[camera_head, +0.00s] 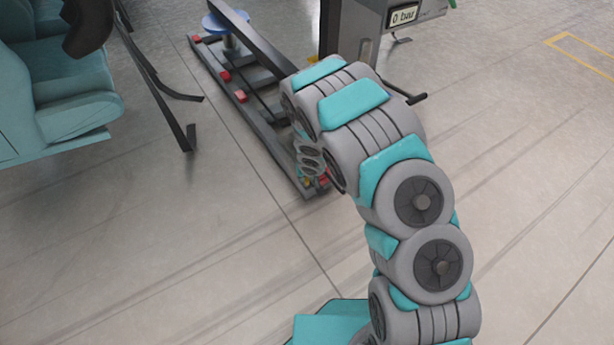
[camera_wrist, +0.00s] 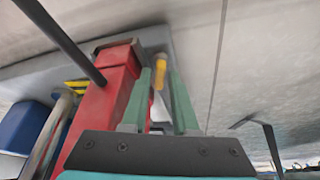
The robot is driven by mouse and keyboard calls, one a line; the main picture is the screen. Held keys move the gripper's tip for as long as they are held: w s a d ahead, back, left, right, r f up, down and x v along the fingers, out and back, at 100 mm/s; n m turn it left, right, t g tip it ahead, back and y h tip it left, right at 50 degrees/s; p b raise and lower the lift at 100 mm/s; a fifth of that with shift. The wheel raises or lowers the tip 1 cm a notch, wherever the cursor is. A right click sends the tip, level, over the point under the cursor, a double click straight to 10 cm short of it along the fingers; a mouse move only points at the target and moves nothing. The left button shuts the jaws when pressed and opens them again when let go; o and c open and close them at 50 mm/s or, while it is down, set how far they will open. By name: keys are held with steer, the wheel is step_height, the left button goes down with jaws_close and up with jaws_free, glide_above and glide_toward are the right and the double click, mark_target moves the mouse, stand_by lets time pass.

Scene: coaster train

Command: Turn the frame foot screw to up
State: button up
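A small yellow piece (camera_wrist: 161,62), which looks like the frame foot screw, shows in the wrist view beside the red post (camera_wrist: 106,95). My gripper (camera_wrist: 160,78) points at it, with its two green fingers apart, one on each side of the yellow piece. I cannot tell whether the fingers touch it. In the head view my arm hides the gripper; small yellow and red bits show at the near end of the dark frame (camera_head: 262,130). The screw's turned position cannot be made out.
The frame carries red blocks (camera_head: 240,96) and a blue disc (camera_head: 226,22). A grey unit with a "0 bar" display (camera_head: 403,15) stands behind my arm. Teal seats (camera_head: 70,90) are at left, with a dark bar (camera_head: 160,85) beside them. Floor at right is clear.

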steer(key=shift+o, duration=1.1)
steer(key=shift+b, duration=0.35)
